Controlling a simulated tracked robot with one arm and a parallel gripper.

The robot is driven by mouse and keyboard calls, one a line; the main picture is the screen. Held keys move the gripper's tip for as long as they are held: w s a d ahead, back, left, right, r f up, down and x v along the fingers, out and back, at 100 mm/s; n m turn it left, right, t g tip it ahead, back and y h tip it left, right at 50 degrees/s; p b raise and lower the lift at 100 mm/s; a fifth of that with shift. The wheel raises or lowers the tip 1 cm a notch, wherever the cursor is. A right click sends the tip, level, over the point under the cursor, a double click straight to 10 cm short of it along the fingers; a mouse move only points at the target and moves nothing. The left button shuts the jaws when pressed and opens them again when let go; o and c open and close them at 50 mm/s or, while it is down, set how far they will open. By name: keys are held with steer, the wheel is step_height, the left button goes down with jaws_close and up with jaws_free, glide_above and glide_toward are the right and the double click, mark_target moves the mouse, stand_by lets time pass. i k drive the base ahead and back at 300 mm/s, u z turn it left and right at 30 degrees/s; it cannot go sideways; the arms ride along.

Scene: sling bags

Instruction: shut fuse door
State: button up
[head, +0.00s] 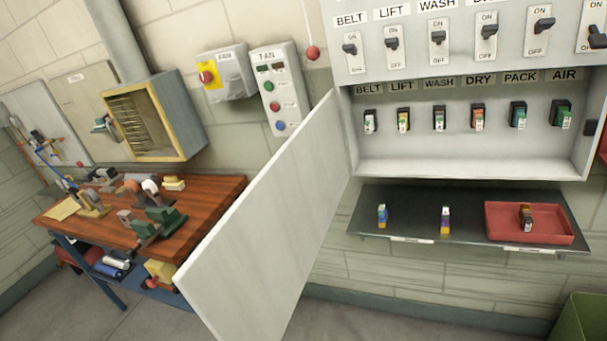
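The fuse door (270,225) is a plain pale panel hinged at the left side of the fuse box (470,168). It stands wide open, swung out toward me and to the left. Inside the box is a row of several fuses, labelled BELT, LIFT, WASH, DRY, PACK and AIR; the WASH fuse (438,118) sits near the middle. A small dark catch (591,127) is on the box's right edge. My gripper is not in view.
A dark shelf (400,232) below the box holds two loose fuses and a red tray (560,237) with another. Switches (438,44) sit above. A cluttered wooden workbench (215,195) stands left, behind the door. A green bin (585,320) is at bottom right.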

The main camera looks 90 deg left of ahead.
mark_target(245, 281)
steer(key=k, duration=0.95)
steer(key=u, duration=1.45)
steer(key=i, duration=1)
steer(key=u, duration=0.25)
steer(key=k, duration=1.1)
steer(key=z, duration=0.35)
